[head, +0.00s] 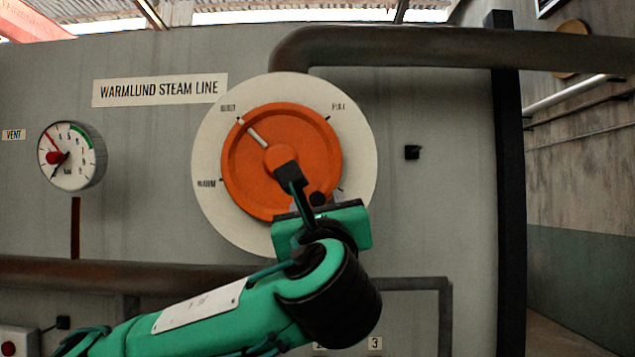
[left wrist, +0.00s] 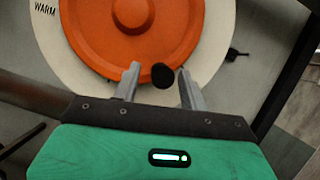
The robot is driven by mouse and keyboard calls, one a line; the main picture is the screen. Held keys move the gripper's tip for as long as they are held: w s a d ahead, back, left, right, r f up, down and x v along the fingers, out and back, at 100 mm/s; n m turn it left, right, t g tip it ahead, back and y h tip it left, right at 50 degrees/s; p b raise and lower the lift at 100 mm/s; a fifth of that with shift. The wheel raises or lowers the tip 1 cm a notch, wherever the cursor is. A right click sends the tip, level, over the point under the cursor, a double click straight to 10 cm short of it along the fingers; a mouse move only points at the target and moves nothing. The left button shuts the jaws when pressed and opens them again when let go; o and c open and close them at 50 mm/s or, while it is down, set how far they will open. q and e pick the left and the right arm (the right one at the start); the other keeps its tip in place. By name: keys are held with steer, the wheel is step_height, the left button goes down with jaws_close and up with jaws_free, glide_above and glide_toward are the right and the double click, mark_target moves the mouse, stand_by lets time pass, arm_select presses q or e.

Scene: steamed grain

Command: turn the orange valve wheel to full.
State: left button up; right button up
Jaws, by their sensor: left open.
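The orange valve wheel (head: 248,170) sits on a round cream dial plate (head: 358,150) on the grey wall. Its white pointer line points up and left, at the upper-left label, which is too blurred to read surely. The FULL mark is at upper right and WARM at lower left. A black knob (head: 318,198) is at the wheel's lower right. My left gripper (head: 308,203) is in front of that part of the wheel. In the left wrist view, its fingers (left wrist: 158,88) stand open on either side of the black knob (left wrist: 163,76), with gaps visible.
A gauge (head: 72,156) is at left, beside a VENT label. A rusty pipe (head: 420,47) runs above the dial and another (head: 110,272) below it. A dark post (head: 510,200) stands at right. A small black fitting (head: 412,152) is right of the dial.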

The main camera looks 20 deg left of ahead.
arm_select(q)
steer(key=shift+x, duration=0.8)
jaws_close()
steer(key=shift+w, duration=0.1)
